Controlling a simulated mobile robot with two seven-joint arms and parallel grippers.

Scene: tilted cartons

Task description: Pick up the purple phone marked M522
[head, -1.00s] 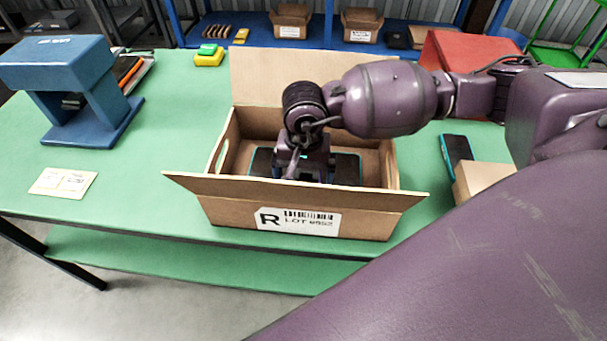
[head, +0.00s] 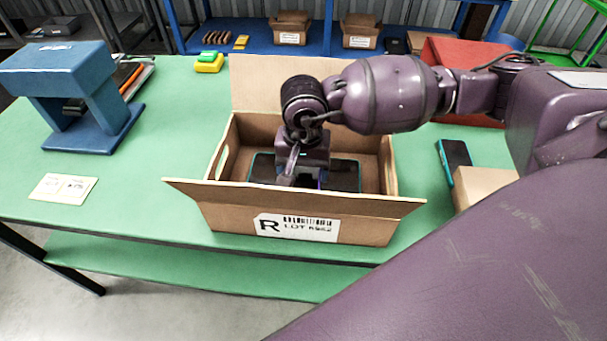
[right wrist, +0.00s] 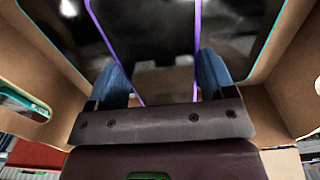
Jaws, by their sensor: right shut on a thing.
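My right gripper (head: 303,180) reaches down into the open cardboard carton marked R (head: 215,205). In the right wrist view the blue-padded fingers (right wrist: 162,80) are shut on a dark phone with purple edges (right wrist: 155,85), which stands between them. Its purple edge also shows faintly in the head view (head: 322,179). No M522 marking can be read. Dark, teal-edged flat shapes lie in the carton on both sides of the gripper, one at the left (head: 262,168) and one at the right (head: 345,175). My left gripper is not in view.
The carton's walls and open flaps surround the gripper. Another teal-edged phone (head: 456,153) lies right of the carton beside a small cardboard box (head: 485,184). A red bin (head: 450,52) stands behind. A blue stand (head: 60,70) and a card (head: 63,188) are at the left.

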